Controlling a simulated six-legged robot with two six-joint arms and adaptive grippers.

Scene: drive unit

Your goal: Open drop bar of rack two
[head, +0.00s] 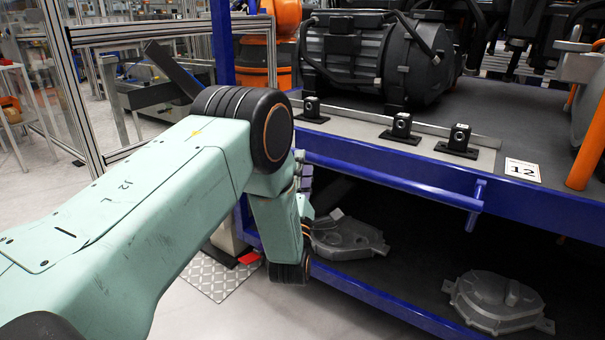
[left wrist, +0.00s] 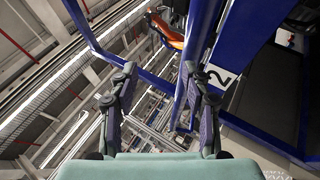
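The blue drop bar (head: 390,180) runs across the front of the rack (head: 540,205), below its upper deck. A short upright blue piece is at its right end. My left gripper (head: 304,182) is near the bar's left end, mostly hidden behind my own arm. In the left wrist view the two fingers of my left gripper (left wrist: 160,78) stand wide apart with nothing held between them. Contact with the bar cannot be told. My right gripper is not in view.
A dark motor unit (head: 370,55) and several small black blocks (head: 401,128) are on the upper deck. Metal housings (head: 497,303) lie on the lower shelf. A label reads 12 (head: 522,170). A framed fence (head: 170,32) stands at left; the floor (head: 235,320) in front is clear.

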